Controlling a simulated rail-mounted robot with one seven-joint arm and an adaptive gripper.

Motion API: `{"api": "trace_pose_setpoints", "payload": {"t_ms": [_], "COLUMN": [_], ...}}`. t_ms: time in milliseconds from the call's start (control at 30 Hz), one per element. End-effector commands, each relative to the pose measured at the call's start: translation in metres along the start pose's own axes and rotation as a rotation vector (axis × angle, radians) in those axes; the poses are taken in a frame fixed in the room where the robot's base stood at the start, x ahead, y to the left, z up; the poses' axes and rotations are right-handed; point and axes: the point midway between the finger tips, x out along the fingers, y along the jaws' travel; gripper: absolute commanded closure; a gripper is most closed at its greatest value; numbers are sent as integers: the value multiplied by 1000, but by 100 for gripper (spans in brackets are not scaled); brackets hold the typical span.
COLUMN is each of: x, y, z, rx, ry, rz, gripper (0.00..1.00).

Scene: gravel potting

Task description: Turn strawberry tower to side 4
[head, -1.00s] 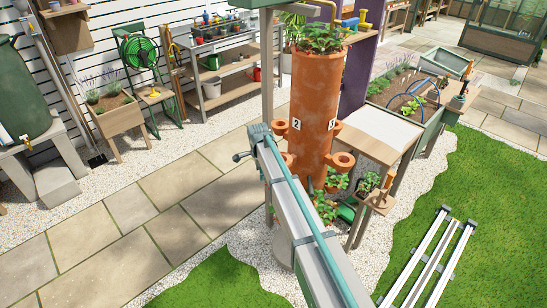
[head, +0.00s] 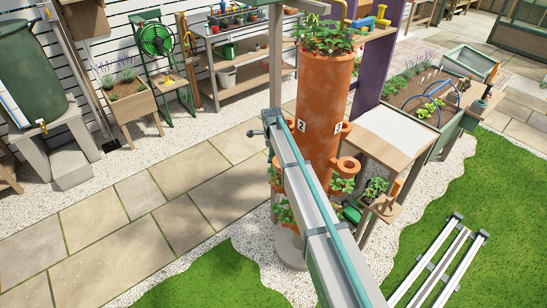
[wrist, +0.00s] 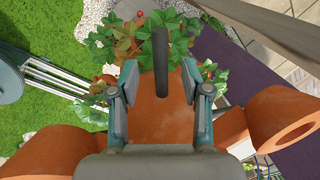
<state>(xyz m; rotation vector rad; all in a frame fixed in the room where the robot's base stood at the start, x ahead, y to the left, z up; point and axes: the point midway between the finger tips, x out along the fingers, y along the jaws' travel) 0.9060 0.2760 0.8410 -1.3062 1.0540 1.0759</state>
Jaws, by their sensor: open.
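The strawberry tower (head: 322,105) is a tall upright terracotta cylinder with leafy plants on top and planted pockets around its side. A plate marked 2 (head: 301,126) faces the head camera at the tower's left; another plate (head: 338,128), its mark hard to read, is at the right. My arm crosses in front of the tower's lower left. My gripper is hidden in the head view. In the wrist view my gripper (wrist: 160,80) is open, its fingers spread over the terracotta tower (wrist: 160,118). A dark bar (wrist: 160,60) shows between the fingers; contact cannot be told.
Terracotta pockets (wrist: 50,135) flank the gripper in the wrist view, with leaves (wrist: 125,40) ahead. A wooden side table (head: 385,140) stands close right of the tower. White rails (head: 440,262) lie on the grass. The paving (head: 120,230) at left is clear.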

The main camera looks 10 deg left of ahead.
Motion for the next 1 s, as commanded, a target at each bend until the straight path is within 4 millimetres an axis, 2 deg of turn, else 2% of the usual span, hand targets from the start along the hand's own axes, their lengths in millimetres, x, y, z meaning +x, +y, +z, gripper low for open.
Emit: {"api": "trace_pose_setpoints", "payload": {"t_ms": [100,300,500,733,1000], "x": [19,43,52,52,52], "y": [-1,-1,0,0,0], "z": [0,0,0,0,0], "rx": [0,-1,-1,-1,-1], "ry": [1,1,0,0,0], "rz": [2,1,-1,-1,0], "gripper": [52,52,52,52,98]}}
